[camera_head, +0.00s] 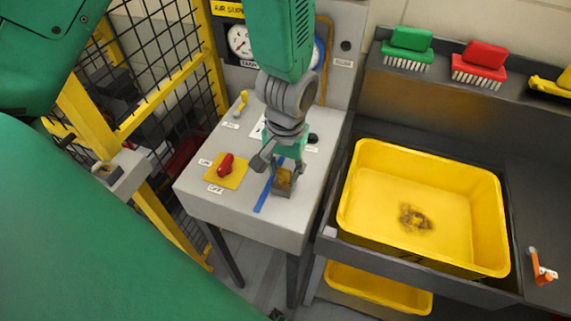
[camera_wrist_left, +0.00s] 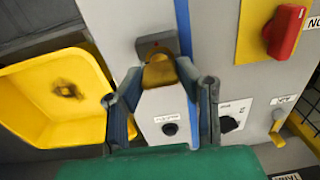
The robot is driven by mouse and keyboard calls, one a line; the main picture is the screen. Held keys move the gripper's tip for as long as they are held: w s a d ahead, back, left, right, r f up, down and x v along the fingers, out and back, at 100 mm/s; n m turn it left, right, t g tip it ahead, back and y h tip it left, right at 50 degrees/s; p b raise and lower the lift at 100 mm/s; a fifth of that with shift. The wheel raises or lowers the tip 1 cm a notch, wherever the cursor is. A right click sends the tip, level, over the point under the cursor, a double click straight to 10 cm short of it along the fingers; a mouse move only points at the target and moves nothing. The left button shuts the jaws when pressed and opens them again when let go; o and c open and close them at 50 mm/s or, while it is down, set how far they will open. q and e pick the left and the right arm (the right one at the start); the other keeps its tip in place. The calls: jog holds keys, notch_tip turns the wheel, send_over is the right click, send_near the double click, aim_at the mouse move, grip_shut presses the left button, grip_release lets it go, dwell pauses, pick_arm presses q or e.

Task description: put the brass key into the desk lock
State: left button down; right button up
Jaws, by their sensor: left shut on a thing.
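My left gripper (camera_head: 284,172) comes down from above over the grey desk panel (camera_head: 228,196). It is shut on the brass key (camera_head: 284,178), which also shows between the two fingers in the left wrist view (camera_wrist_left: 158,72). A small grey block (camera_head: 284,191), seemingly the desk lock, is at the panel's front part. In the left wrist view the block (camera_wrist_left: 158,44) is right at the key's far end. I cannot tell whether the key's tip is inside it or only against it. My right gripper is not in view.
A red switch on a yellow plate (camera_head: 240,177) and a blue strip (camera_head: 263,194) are left of the gripper. A yellow tray (camera_head: 355,205) stands to the right, below a shelf with brushes (camera_head: 410,40). A yellow fence (camera_head: 150,115) bounds the left.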

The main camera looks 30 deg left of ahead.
aim_at(287, 169)
pick_arm(q)
jog(key=shift+f, duration=0.15)
jog(key=c, duration=1.1)
grip_release()
jog(key=shift+r, duration=0.35)
notch_tip(287, 169, up, 11)
jog(key=shift+d, duration=0.2)
jog(key=shift+r, duration=0.1)
